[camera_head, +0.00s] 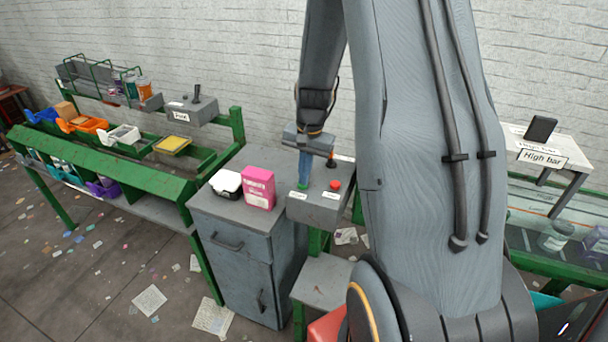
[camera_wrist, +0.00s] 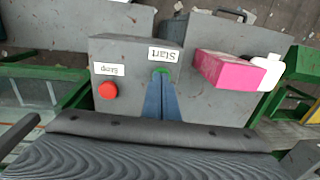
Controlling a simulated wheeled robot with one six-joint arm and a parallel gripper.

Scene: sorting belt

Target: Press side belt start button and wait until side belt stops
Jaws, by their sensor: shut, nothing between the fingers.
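A grey control box (camera_head: 318,206) stands at the middle of the head view, beside the cabinet. It carries a green button (camera_wrist: 160,71) by a label reading "Start" and a red button (camera_wrist: 107,90) by a label reading "Stop". The red button also shows in the head view (camera_head: 335,185). My gripper (camera_head: 304,184) points down over the box with its blue fingers together and nothing held. In the wrist view its fingertips (camera_wrist: 160,78) are at the green button and partly hide it. I cannot tell whether they press it.
A pink box (camera_head: 259,188) and a white-and-black container (camera_head: 226,184) sit on the grey cabinet (camera_head: 232,245) left of the control box. A green sorting belt frame (camera_head: 110,177) with coloured bins stands further left. A "High bar" stand (camera_head: 543,157) is at right.

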